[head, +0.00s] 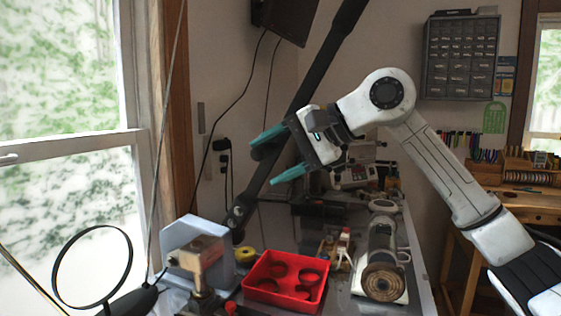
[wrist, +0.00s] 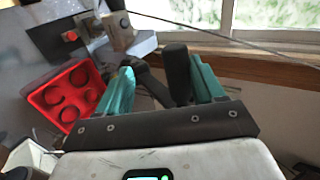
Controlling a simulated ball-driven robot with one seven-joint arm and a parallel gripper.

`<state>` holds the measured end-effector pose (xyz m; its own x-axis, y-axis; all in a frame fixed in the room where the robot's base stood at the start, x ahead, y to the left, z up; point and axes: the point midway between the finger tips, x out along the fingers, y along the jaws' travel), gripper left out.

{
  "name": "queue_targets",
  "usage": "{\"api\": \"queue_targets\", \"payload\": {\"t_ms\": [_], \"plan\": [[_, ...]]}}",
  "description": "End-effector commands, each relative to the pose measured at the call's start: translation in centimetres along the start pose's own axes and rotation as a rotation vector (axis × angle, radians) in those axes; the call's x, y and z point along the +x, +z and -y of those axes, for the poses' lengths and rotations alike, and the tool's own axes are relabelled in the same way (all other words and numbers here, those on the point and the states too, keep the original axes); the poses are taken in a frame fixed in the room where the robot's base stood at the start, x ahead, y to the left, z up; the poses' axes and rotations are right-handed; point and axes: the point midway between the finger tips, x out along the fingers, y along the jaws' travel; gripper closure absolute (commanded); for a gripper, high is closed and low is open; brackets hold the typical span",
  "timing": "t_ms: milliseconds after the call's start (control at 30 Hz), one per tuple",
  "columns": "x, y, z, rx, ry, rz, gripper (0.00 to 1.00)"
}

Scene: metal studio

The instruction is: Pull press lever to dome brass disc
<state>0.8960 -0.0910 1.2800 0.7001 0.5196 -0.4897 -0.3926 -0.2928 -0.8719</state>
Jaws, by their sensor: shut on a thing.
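The press (head: 190,232) has a grey-blue frame and a tan metal block, and stands at the lower left of the head view. It also shows at the top of the wrist view (wrist: 143,42). A long black lever (head: 325,60) rises from a hub beside it and slants up to the right. My gripper (head: 272,158) has its teal fingers on either side of the lever and is shut on it. In the wrist view a thick black grip (wrist: 177,72) stands between the fingers (wrist: 160,88). I cannot make out a brass disc; the press's working spot is not clear.
A red tray (head: 285,259) with round wells lies right of the press, with a yellow ring (head: 245,255) behind it. A machine with a round brown end (head: 383,282) stands further right. The window (head: 70,140) is close on the left.

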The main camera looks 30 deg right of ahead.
Motion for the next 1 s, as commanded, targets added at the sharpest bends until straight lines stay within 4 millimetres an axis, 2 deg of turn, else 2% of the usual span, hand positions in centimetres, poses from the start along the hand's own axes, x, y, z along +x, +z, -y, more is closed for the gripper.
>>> {"api": "queue_targets", "payload": {"t_ms": [33, 133, 167, 400, 667, 1000], "plan": [[-0.1, -0.8, 0.1, 0.017, 0.016, -0.011, 0.76], [0.7, -1.0, 1.0, 0.019, 0.021, -0.014, 0.98], [0.9, -1.0, 1.3, 0.019, 0.022, -0.015, 1.0], [2.5, -1.2, 3.4, 0.021, 0.026, -0.016, 1.0], [3.4, -1.2, 4.3, 0.02, 0.024, -0.017, 1.0], [6.7, -1.3, 7.0, 0.021, 0.027, -0.015, 1.0]]}}
